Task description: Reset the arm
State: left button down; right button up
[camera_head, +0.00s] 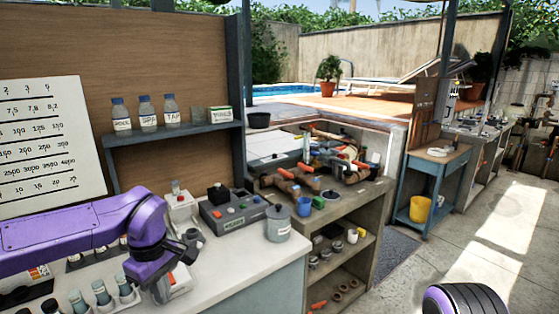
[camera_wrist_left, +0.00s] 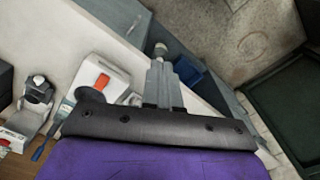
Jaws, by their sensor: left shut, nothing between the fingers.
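My left arm is purple and reaches in from the left of the head view, over the white counter. Its gripper (camera_head: 189,246) is above the counter near its middle, small and partly hidden by the wrist. In the left wrist view the two grey fingers (camera_wrist_left: 161,72) lie together, shut, with nothing held between them. My right gripper does not show; only a rounded purple and black part of mine is at the bottom right of the head view.
On the white counter (camera_head: 245,262) stand a grey control box (camera_head: 232,212), a lidded grey pot (camera_head: 278,224) and several vials (camera_head: 101,293). Bottles (camera_head: 145,112) stand on the shelf (camera_head: 180,132). A cluttered pipe bench (camera_head: 345,205) lies beyond. The paved floor (camera_head: 505,215) at right is mostly clear.

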pick_arm(q)
jog(key=w+a+f+n+t+y, duration=0.3)
jog(key=f+n+t+y, duration=0.1)
jog(key=f+n, duration=0.1)
jog(key=s+f+m+t+y+b, duration=0.2)
jog(key=s+f, duration=0.1)
jog(key=f, duration=1.2)
jog(key=s+a+f+m+g+h+b, duration=0.1)
jog(key=s+f+m, duration=0.2)
jog(key=s+f, duration=0.3)
jog(key=s+f+m+g, duration=0.1)
jog(key=s+f+m, duration=0.2)
jog(key=s, duration=1)
jog(key=s+a+f+m+h+b, duration=0.1)
jog(key=s+f+m, duration=0.2)
jog(key=s+f, duration=0.6)
jog(key=shift+s+a+f+m+g+h+b, duration=0.15)
jog(key=shift+a+f+m+g+h+b, duration=0.15)
jog(key=shift+a+f+g, duration=0.15)
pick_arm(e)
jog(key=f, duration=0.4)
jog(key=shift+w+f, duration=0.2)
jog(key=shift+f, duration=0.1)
pick_arm(q)
jog(key=shift+d, duration=0.1)
